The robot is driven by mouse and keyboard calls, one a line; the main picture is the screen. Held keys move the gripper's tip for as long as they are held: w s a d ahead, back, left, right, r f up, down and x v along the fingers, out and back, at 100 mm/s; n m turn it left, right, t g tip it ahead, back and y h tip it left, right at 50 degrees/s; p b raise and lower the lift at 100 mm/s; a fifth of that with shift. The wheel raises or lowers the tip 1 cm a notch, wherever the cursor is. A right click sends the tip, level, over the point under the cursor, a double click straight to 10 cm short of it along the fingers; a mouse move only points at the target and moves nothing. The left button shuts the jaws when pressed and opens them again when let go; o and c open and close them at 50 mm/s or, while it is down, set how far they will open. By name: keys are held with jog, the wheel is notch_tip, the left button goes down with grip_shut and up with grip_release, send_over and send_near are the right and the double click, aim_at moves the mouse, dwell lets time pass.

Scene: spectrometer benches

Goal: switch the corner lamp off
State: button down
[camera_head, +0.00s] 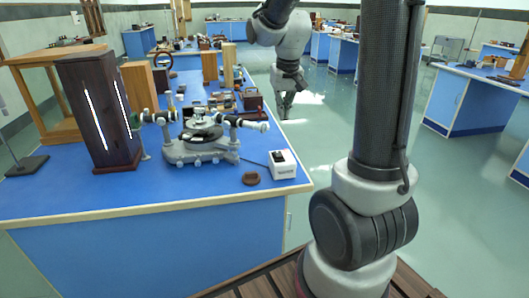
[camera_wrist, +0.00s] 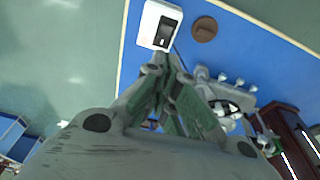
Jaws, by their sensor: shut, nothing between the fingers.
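A white switch box (camera_head: 283,164) with a black rocker sits at the front right corner of the near blue bench. It also shows in the wrist view (camera_wrist: 159,26), just past my fingertips. A tall dark wooden housing (camera_head: 98,112) with bright lit slits stands at the left of the bench; I take it for the lamp. Part of it shows at the lower right of the wrist view (camera_wrist: 290,135). My gripper (camera_head: 284,108) is shut and empty, pointing down near the bench's right edge. In the wrist view its fingertips (camera_wrist: 167,62) appear close to the box; contact cannot be told.
A grey spectrometer (camera_head: 203,145) stands left of the switch box. A round brown disc (camera_head: 251,178) lies beside the box. Wooden blocks and small items crowd the bench behind. Open floor (camera_head: 340,125) lies to the right, with other blue benches (camera_head: 470,105) beyond.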

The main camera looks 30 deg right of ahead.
jog(key=f, duration=0.1)
send_near(279, 153)
jog(key=x, duration=0.5)
jog(key=shift+w+d+f, duration=0.1)
jog(key=shift+w+f, duration=0.05)
jog(key=shift+w, duration=0.15)
jog(key=shift+f, duration=0.5)
